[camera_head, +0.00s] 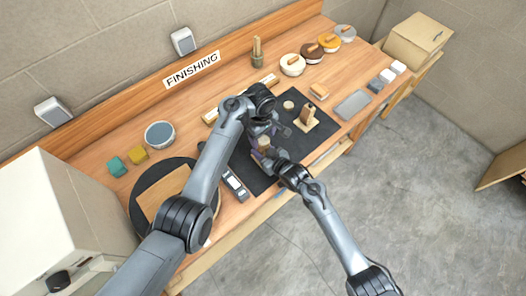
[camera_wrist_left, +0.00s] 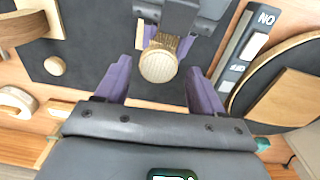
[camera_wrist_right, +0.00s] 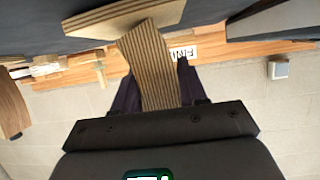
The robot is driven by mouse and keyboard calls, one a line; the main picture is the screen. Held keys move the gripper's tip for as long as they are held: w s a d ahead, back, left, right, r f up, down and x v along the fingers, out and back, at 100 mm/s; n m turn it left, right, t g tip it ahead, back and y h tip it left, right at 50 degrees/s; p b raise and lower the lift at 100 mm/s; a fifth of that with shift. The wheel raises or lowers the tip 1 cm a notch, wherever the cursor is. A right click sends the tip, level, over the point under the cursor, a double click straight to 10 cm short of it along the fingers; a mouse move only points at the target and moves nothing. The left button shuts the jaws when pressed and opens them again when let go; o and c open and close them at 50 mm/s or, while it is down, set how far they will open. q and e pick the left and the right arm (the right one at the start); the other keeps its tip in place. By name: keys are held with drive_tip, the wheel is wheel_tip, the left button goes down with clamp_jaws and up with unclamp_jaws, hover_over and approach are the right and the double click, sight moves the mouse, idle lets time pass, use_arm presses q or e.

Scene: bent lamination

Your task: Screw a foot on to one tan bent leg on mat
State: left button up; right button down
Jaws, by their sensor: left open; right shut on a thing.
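My left gripper (camera_head: 264,130) is open over the black mat (camera_head: 247,164). In the left wrist view its purple fingers stand apart on either side of a round tan foot (camera_wrist_left: 159,67) with a ridged side; contact is not clear. The foot also shows in the head view (camera_head: 264,142). My right gripper (camera_wrist_right: 157,82) is shut on a tan bent leg (camera_wrist_right: 147,60) with striped laminated edges. The foot is at the leg in the left wrist view, but the joint between them is hidden. Another bent leg (camera_head: 306,116) and a small round disc (camera_head: 288,105) are on the mat.
Round tins (camera_head: 292,65) and a brush (camera_head: 257,52) stand at the back. A grey pad (camera_head: 352,104) lies to the right.

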use_arm(q)
drive_tip(key=shift+f, duration=0.85)
drive_tip(key=shift+c, duration=0.5)
